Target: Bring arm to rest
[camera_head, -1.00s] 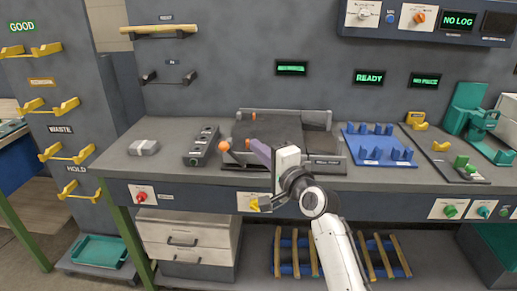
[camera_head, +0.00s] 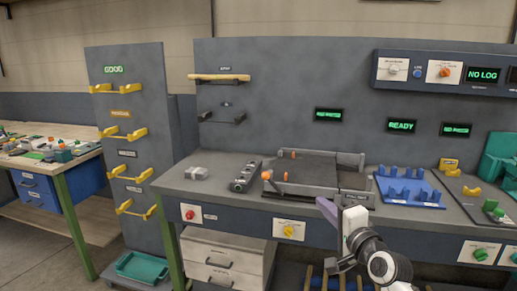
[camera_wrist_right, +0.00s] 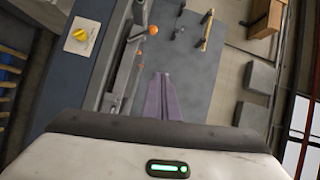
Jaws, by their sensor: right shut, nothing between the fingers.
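My right arm comes in from the bottom right of the head view. Its gripper (camera_head: 327,211) has purple fingers that are shut and empty, in front of the workbench (camera_head: 330,228) near its front edge. The fingers also show pressed together in the right wrist view (camera_wrist_right: 163,97), with the bench and the machine beyond them. My left gripper is not in view.
A dark machine bed with orange knobs (camera_head: 304,172) stands on the bench behind the gripper. A blue rack (camera_head: 410,195) is to its right. A wooden bar (camera_head: 218,78) lies on the upper wall holder. Yellow cradles (camera_head: 127,136) on the left stand are empty.

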